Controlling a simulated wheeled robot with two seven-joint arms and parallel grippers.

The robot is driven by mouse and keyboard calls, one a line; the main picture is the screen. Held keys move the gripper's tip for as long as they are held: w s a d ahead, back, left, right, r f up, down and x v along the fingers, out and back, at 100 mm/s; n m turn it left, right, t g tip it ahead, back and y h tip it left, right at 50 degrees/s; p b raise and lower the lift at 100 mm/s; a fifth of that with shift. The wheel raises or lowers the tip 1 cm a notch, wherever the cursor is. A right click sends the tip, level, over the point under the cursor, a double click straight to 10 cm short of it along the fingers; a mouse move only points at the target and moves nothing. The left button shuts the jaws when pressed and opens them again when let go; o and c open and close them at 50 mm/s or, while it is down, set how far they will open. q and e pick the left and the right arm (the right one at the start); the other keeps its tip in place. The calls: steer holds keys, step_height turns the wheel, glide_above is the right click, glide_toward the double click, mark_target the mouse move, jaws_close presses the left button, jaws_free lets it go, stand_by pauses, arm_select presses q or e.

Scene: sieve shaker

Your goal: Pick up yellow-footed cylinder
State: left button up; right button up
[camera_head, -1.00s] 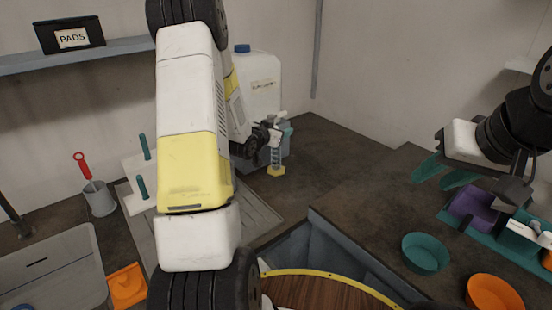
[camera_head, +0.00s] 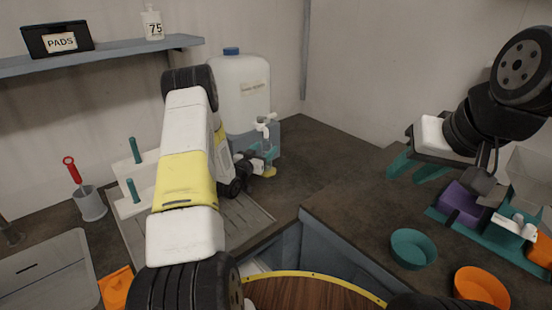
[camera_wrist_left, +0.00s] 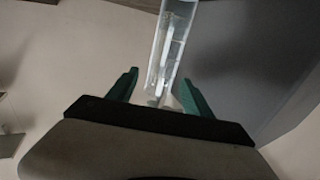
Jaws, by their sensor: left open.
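The yellow-footed cylinder (camera_head: 269,172) stands on the counter in front of the white jug, mostly hidden in the head view behind my left gripper (camera_head: 259,162); its yellow foot shows. In the left wrist view the clear cylinder (camera_wrist_left: 170,45) runs down toward the space between the green fingers of my left gripper (camera_wrist_left: 158,88). These fingers are apart, one on each side of its lower end in the picture. I cannot tell whether they touch it. My right gripper (camera_head: 416,170) is open and empty at the right, its teal fingers apart.
The white jug (camera_head: 243,95) with a tap stands close behind the cylinder. A white rack with teal pegs (camera_head: 134,190) is left of my left arm. A teal bowl (camera_head: 413,249), an orange bowl (camera_head: 481,287) and a purple block (camera_head: 461,203) lie at right. Bare counter extends right of the cylinder.

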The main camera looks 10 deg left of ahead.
arm_select(q)
steer(key=shift+x, duration=0.95)
steer(key=shift+c, duration=0.5)
jaws_close()
